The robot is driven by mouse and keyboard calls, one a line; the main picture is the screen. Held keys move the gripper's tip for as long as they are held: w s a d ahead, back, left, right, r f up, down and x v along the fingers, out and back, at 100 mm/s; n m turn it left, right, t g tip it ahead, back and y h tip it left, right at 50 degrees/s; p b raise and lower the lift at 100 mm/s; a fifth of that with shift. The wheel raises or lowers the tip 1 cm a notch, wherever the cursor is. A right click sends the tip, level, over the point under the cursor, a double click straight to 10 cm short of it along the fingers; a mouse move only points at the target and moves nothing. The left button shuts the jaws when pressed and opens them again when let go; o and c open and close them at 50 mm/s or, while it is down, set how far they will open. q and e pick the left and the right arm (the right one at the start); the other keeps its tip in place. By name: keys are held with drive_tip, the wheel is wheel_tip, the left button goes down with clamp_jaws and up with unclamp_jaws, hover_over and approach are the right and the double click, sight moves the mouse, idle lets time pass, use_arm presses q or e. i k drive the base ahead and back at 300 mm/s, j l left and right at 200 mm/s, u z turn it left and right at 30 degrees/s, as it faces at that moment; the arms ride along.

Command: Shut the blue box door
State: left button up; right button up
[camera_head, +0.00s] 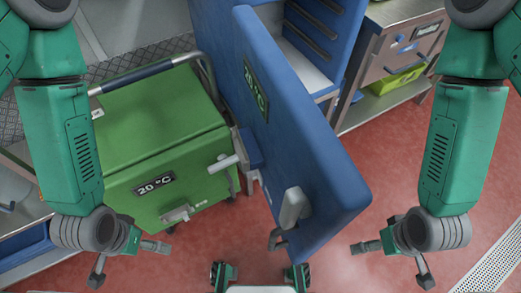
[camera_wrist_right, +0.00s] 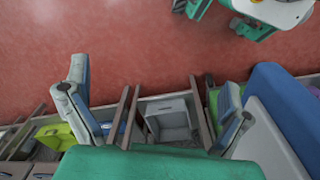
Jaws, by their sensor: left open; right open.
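The blue box (camera_head: 340,22) stands at the top centre of the head view, with its shelved inside partly showing. Its blue door (camera_head: 300,125), marked 20 °C, stands wide open and points towards me, with a grey handle (camera_head: 292,208) near its near end. My left gripper (camera_head: 127,260) is open and empty, left of the door and apart from it. My right gripper (camera_head: 395,260) is open and empty, right of the door's near end and apart from it. The right gripper's spread fingers also show in the right wrist view (camera_wrist_right: 155,95).
Red floor (camera_head: 370,170) is clear right of the door.

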sight(284, 135)
drive_tip(key=k+l+z, duration=0.2)
drive_tip(key=k, duration=0.85)
